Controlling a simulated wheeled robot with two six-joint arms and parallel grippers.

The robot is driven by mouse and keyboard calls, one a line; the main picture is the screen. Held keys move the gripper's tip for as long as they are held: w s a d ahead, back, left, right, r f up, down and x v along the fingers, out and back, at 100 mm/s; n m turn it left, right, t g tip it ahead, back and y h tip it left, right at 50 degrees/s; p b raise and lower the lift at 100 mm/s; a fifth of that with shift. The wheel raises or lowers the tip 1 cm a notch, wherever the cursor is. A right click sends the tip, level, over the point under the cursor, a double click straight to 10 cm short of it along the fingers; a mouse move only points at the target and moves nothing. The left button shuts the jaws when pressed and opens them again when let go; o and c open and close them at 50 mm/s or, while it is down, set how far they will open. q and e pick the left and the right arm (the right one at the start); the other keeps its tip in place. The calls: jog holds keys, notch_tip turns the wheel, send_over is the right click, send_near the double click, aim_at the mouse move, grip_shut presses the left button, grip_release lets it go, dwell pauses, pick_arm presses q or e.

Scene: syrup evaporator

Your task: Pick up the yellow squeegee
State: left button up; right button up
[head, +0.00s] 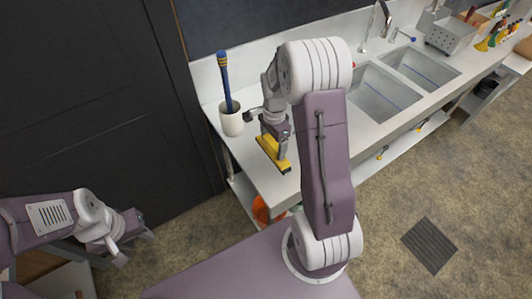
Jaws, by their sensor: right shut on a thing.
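The yellow squeegee (268,148) is at the left end of the steel counter, with a yellow body and a dark end. My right gripper (281,147) points down onto it and is shut on it. The fingers and wrist hide part of the squeegee. I cannot tell whether it touches the counter or hangs just above it. My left gripper (134,246) is low at the left, away from the counter, with its fingers apart and nothing visible between them.
A white cup (231,120) holding a blue-and-yellow-handled tool (225,82) stands close left of the squeegee. Two sinks (381,94) and a faucet (373,22) lie to the right. A perforated metal box (450,35) stands further along. An orange object (261,210) is below the counter.

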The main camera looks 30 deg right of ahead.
jog(key=d+r, duration=0.5)
jog(key=d, duration=0.4)
jog(key=shift+s+r+b, duration=0.25)
jog(key=shift+s+b, duration=0.1)
jog(key=shift+s, duration=0.05)
jog(key=shift+d, duration=0.1)
